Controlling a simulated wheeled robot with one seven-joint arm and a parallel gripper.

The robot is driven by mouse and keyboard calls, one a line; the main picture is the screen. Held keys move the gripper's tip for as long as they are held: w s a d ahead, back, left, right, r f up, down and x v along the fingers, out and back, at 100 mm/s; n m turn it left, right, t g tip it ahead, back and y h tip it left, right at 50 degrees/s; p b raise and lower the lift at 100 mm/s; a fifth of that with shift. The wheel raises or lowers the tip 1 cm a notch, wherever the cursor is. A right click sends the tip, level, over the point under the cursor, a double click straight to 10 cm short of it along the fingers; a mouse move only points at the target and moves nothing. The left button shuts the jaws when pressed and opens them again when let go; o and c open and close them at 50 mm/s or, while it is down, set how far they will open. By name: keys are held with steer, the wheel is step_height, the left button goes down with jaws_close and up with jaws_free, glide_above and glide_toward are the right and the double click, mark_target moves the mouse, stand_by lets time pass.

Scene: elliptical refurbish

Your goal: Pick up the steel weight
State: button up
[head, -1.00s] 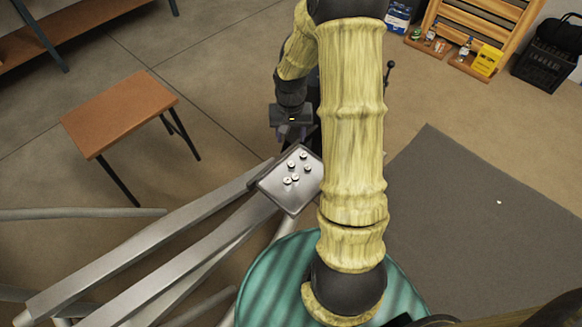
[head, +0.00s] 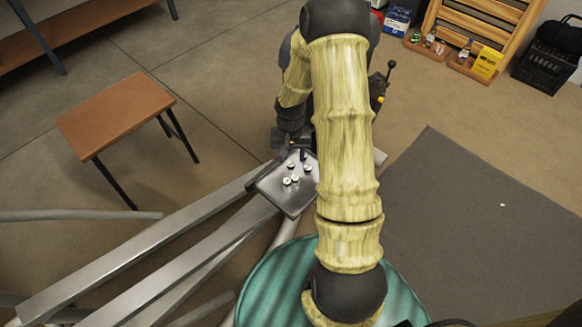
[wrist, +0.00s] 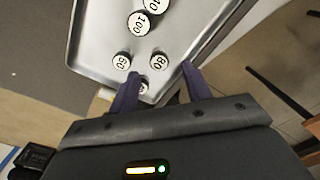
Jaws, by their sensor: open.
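The steel weights are several small round pieces with white numbered tops on a metal tray (head: 291,203). In the wrist view, one marked 100 (wrist: 143,23) lies near the tray's middle, one at left (wrist: 122,61) reads like 50 or 60, and one at right (wrist: 158,61) reads like 80 or 08. Another weight (wrist: 143,87) is partly hidden beside the left finger. My gripper (wrist: 160,69) is open and empty, its fingertips over the tray's near edge with the right-hand weight between and just beyond them. In the head view my gripper (head: 291,155) is at the tray's far edge.
The tray rests at the end of grey metal beams (head: 150,265), beside a round green top (head: 268,285). A brown stool-like table (head: 115,115) stands at left. A dark mat (head: 460,230) lies at right. A wooden rack (head: 480,40) stands at the back right.

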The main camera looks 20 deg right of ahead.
mark_target(291, 164)
step_height(291, 164, down, 5)
steer(key=shift+s+r+b, duration=0.1)
steer(key=shift+b, duration=0.8)
steer(key=shift+c, duration=0.4)
jaws_close()
